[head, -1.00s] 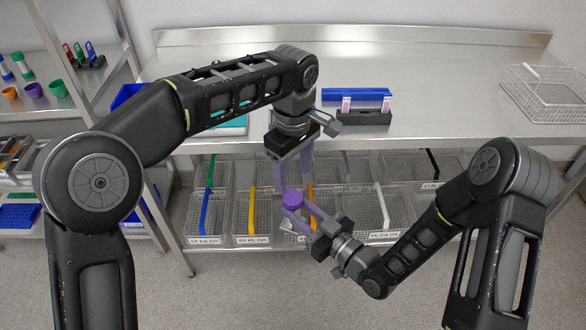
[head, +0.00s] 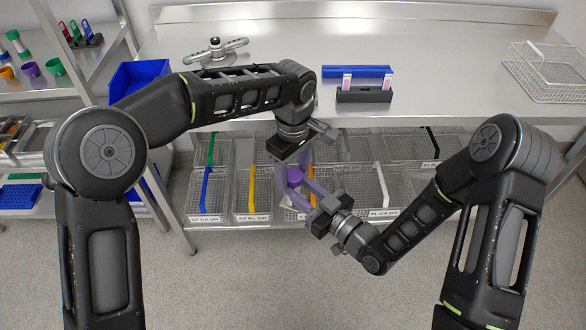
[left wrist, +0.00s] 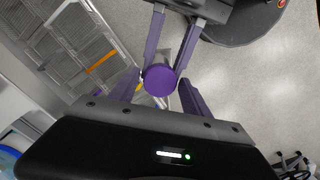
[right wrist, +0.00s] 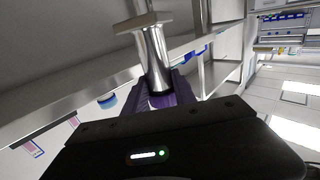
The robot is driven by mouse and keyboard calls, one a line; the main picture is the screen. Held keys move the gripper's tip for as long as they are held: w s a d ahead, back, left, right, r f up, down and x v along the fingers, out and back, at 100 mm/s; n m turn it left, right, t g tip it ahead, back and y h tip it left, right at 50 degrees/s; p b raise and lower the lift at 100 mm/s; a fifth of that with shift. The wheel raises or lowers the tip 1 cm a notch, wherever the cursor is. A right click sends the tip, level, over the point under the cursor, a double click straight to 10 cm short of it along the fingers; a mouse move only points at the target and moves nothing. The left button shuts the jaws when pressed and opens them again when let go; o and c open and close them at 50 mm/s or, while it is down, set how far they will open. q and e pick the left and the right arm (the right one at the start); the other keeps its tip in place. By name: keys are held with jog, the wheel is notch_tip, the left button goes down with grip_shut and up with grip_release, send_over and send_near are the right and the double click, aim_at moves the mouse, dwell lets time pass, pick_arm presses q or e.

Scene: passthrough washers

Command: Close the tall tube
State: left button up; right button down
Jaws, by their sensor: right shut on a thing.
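A purple round cap (head: 295,176) is between the fingers of my right gripper (head: 292,181), in front of the table. The left wrist view shows its flat round top (left wrist: 160,79). My right gripper is shut on it. My left gripper (head: 294,189) points down from above, with its fingers apart on either side of the cap. I cannot tell whether they touch it.
The steel table (head: 430,60) holds a dark slide rack (head: 364,97), a blue strip (head: 356,72), a steel handled tool (head: 215,50) and a wire basket (head: 548,75). Wire baskets (head: 385,190) line the shelf below.

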pick_arm(q)
grip_shut()
jog(key=shift+o, duration=1.2)
grip_release()
jog(key=shift+r, duration=2.3)
jog(key=shift+c, duration=0.3)
notch_tip(320, 180, up, 4)
jog(key=shift+f, duration=0.25)
jog(key=shift+f, duration=0.15)
